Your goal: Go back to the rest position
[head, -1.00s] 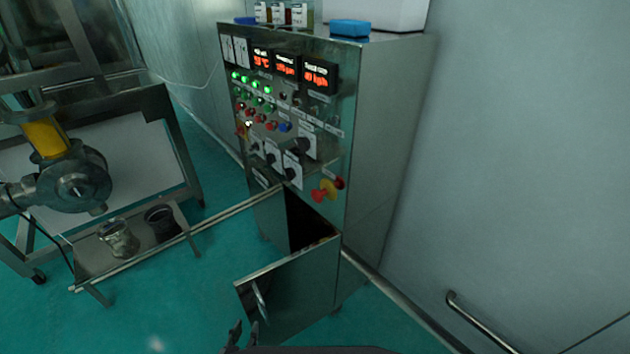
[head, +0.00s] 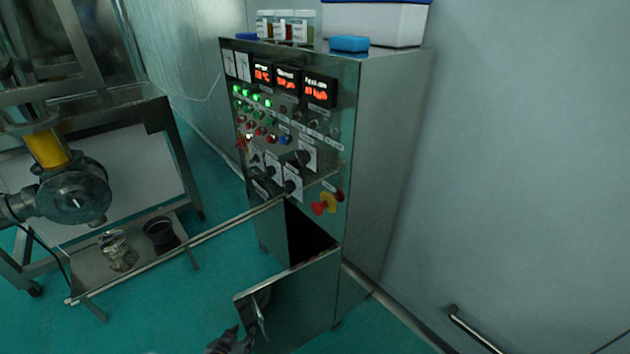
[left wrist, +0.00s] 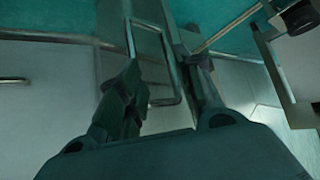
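The left gripper (head: 232,342) shows at the bottom edge of the head view, just left of the handle (head: 260,318) on the cabinet's open lower door (head: 300,305). In the left wrist view the fingers of this gripper (left wrist: 163,72) are spread apart. The U-shaped door handle (left wrist: 158,28) shows between and beyond them. I cannot tell whether a finger touches it. The right gripper is in neither view.
The steel control cabinet (head: 385,150) has lit displays, buttons and a red-and-yellow knob (head: 326,204). Jars (head: 285,27) and a blue box (head: 349,43) stand on top. A steel machine frame (head: 180,150) is at the left. A wall rail (head: 472,330) is at lower right.

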